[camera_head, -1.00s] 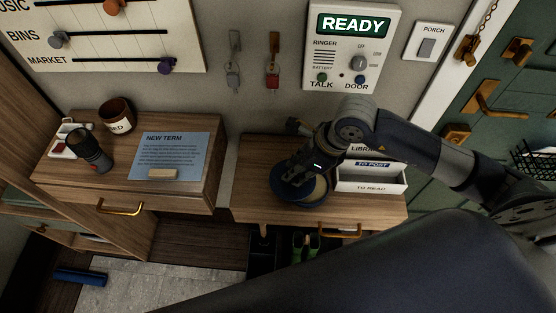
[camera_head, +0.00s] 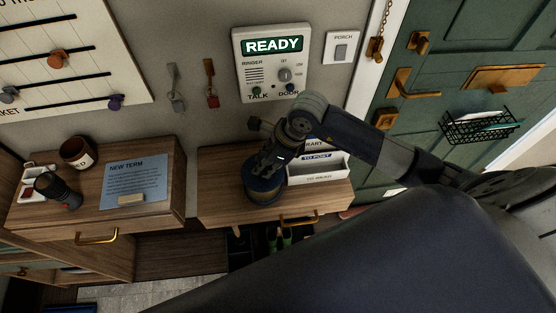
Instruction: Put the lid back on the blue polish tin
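The blue polish tin (camera_head: 264,197) stands on the right-hand wooden cabinet top, left of the white letter tray. Its dark blue lid (camera_head: 259,185) is at the top of the tin, roughly over it. I cannot tell whether it is fully seated. My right gripper (camera_head: 263,175) comes down from above with its fingers at the lid and appears shut on it. The fingers and wrist hide part of the lid and tin. My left gripper is out of view.
The letter tray (camera_head: 318,170) stands close to the right of the tin. On the left cabinet are a blue notice (camera_head: 135,181), a brown mug (camera_head: 77,152) and a dark torch-like cylinder (camera_head: 57,190). A door intercom (camera_head: 273,65) hangs on the wall behind.

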